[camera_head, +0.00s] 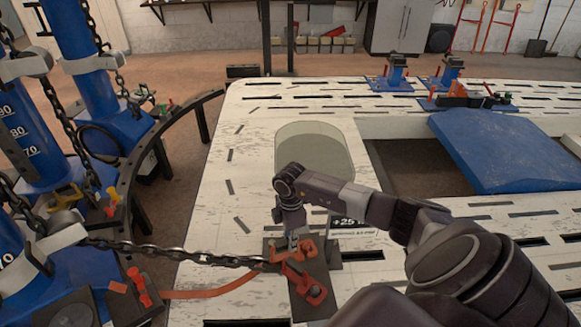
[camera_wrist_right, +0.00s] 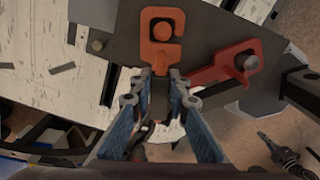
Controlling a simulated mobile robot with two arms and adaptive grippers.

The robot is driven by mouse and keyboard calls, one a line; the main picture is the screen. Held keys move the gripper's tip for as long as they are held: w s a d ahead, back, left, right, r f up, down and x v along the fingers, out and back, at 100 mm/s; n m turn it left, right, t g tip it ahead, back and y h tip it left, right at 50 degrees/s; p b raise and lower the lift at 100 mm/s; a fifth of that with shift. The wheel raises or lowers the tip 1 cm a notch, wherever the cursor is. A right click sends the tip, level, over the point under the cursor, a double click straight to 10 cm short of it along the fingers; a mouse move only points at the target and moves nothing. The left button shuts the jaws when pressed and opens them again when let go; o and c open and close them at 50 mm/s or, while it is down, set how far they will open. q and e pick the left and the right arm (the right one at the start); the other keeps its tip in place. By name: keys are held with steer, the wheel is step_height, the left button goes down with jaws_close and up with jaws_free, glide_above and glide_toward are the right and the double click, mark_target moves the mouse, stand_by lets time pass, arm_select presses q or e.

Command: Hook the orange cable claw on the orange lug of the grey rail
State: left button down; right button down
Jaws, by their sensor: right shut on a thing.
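My right gripper (camera_head: 292,238) points down over a dark grey plate at the near edge of the white bench. In the right wrist view its fingers (camera_wrist_right: 160,100) are shut on the dark shank of the orange claw (camera_wrist_right: 150,52).
A taut dark chain (camera_head: 180,252) runs in from the left to the orange parts. An orange strap (camera_head: 210,293) lies below it. Blue towers (camera_head: 95,90) with chains stand at left. A blue slab (camera_head: 505,150) lies at right. Bare bench top (camera_head: 255,110) is free at the back.

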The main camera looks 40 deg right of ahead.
steer(key=c, duration=1.8)
jaws_free()
steer(key=shift+o, duration=0.2)
step_height(320, 180, up, 12)
